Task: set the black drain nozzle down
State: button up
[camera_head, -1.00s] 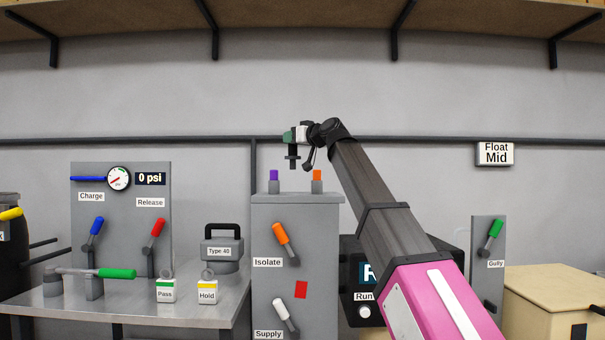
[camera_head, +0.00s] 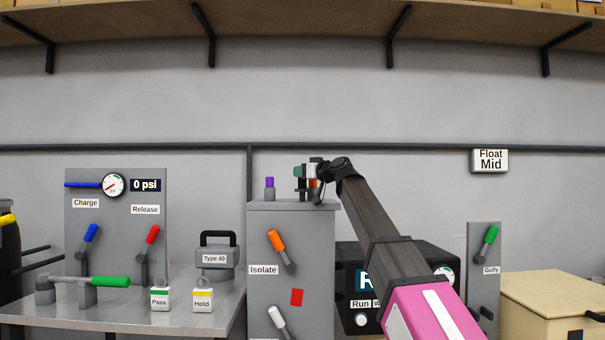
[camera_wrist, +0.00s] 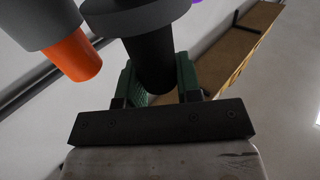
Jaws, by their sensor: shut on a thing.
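My gripper (camera_head: 300,172), with green fingers, is just above the grey cabinet (camera_head: 290,225) and shut on the black drain nozzle (camera_head: 303,190). In the wrist view the black nozzle (camera_wrist: 151,62) lies between the green fingers (camera_wrist: 158,82), its wide dark grey end away from the palm. In the head view the nozzle points down, its lower end close to the cabinet top. I cannot tell whether it touches. The purple nozzle (camera_head: 269,183) stands to its left. The orange nozzle (camera_head: 316,185) is partly hidden behind my gripper; it shows clearly in the wrist view (camera_wrist: 75,57).
The cabinet front carries the orange Isolate lever (camera_head: 277,241) and a white lever (camera_head: 277,318). A bench with a charge panel (camera_head: 130,230) is at the left. A dark machine (camera_head: 352,262) stands right of the cabinet. A shelf (camera_head: 300,22) runs overhead.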

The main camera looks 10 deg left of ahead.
jog(key=o, duration=1)
jog(key=shift+o, duration=0.2)
